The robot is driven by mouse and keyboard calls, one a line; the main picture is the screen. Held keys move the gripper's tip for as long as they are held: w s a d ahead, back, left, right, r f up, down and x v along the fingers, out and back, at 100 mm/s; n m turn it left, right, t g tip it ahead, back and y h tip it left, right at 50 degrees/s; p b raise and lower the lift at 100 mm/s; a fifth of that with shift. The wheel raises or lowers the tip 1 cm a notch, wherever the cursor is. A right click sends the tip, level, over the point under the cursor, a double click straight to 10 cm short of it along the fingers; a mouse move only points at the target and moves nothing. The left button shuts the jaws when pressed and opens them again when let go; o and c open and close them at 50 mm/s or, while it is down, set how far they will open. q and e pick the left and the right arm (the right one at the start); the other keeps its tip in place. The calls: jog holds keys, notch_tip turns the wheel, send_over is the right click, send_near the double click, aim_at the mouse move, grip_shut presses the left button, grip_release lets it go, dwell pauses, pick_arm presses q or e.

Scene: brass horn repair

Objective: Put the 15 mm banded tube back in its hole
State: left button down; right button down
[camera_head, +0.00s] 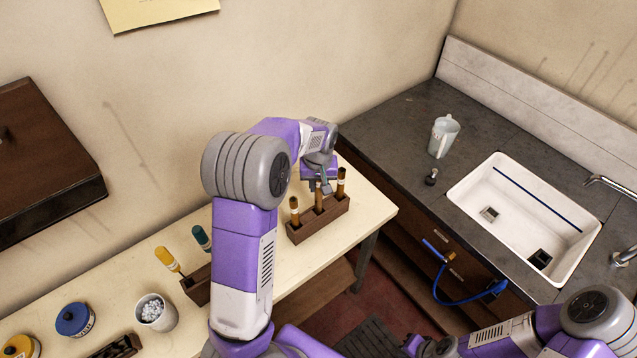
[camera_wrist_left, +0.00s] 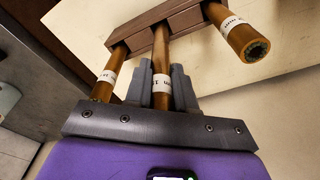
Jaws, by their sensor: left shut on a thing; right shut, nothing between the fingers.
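A dark wooden block (camera_head: 318,226) stands on the cream bench, also seen in the left wrist view (camera_wrist_left: 158,29). Three brass-brown tubes with white bands stand at it: a left one (camera_head: 295,213), a middle one (camera_head: 318,199) and a right one (camera_head: 341,184). My left gripper (camera_head: 319,186) is shut on the middle tube (camera_wrist_left: 161,55), whose lower end meets the block's middle; how deep it sits I cannot tell. The band lettering is too small to read surely. My right gripper (camera_head: 413,343) is low at the bottom edge, away from the block, its fingertips mostly hidden.
Another small holder (camera_head: 197,284) with yellow and teal-handled tools stands left on the bench. A white cup (camera_head: 156,312) and a blue tin (camera_head: 74,320) are nearby. A sink (camera_head: 525,215) and a pale jug (camera_head: 443,135) are on the dark counter. Bench right of the block is clear.

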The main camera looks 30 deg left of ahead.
aim_at(319, 195)
pick_arm(q)
jog(key=shift+f+b, duration=1.75)
jog(key=shift+f, duration=0.85)
jog(key=c, duration=0.9)
grip_release()
jog(key=shift+r, duration=0.1)
jog(key=shift+o, duration=0.2)
notch_tip(319, 195, up, 8)
jog(key=shift+s+d+f+p, duration=0.25)
jog(key=shift+s+p, duration=0.1)
jog(key=shift+p, duration=0.1)
